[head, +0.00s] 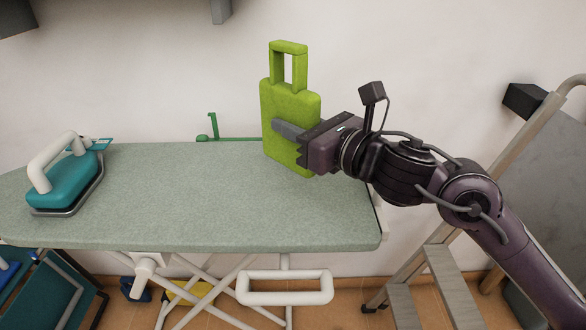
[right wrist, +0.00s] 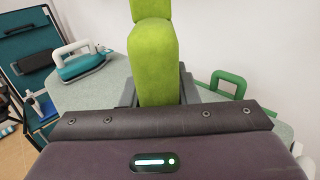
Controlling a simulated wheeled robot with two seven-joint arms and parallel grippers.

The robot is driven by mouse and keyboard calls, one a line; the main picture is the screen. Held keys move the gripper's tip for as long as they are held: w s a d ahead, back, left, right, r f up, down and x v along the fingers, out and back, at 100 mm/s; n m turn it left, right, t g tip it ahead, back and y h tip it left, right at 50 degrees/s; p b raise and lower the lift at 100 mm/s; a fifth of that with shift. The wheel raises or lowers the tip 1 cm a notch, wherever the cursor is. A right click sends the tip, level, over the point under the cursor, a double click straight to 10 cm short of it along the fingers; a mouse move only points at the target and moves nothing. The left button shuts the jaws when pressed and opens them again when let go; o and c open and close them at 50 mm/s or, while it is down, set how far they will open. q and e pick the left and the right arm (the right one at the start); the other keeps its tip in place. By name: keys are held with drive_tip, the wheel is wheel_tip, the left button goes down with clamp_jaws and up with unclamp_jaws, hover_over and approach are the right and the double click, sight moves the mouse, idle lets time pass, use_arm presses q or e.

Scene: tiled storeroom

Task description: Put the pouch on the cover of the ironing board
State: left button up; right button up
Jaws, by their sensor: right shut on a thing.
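The lime-green pouch (head: 290,105) has a loop handle on top and is upright at the right part of the ironing board. My right gripper (head: 287,130) is shut on its body, and the pouch also shows between the fingers in the right wrist view (right wrist: 157,65). The grey-green cover (head: 200,190) of the ironing board lies under and around it. The pouch's lower edge is at or just above the cover; I cannot tell if it touches. My left gripper is not in view.
A teal iron (head: 68,180) with a white handle stands at the cover's left end. A green bracket (head: 213,128) is at the board's back edge. A stepladder (head: 450,275) stands at the right. The middle of the cover is clear.

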sight(294, 162)
wheel_tip(294, 162, down, 3)
drive_tip(key=shift+f, duration=0.2)
wheel_tip(294, 162, down, 4)
drive_tip(key=shift+r+b, duration=0.2)
drive_tip(key=shift+b, duration=0.45)
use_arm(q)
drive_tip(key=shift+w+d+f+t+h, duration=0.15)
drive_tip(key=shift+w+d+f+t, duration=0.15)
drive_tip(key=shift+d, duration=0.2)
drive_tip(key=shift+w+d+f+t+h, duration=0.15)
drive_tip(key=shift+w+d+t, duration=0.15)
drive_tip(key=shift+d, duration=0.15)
use_arm(e)
drive_tip(key=shift+f, duration=0.25)
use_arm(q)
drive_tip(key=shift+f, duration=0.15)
use_arm(e)
drive_tip(key=shift+f, duration=0.1)
drive_tip(key=shift+f, duration=0.1)
drive_tip(key=o, duration=1.1)
drive_tip(key=shift+c, duration=0.2)
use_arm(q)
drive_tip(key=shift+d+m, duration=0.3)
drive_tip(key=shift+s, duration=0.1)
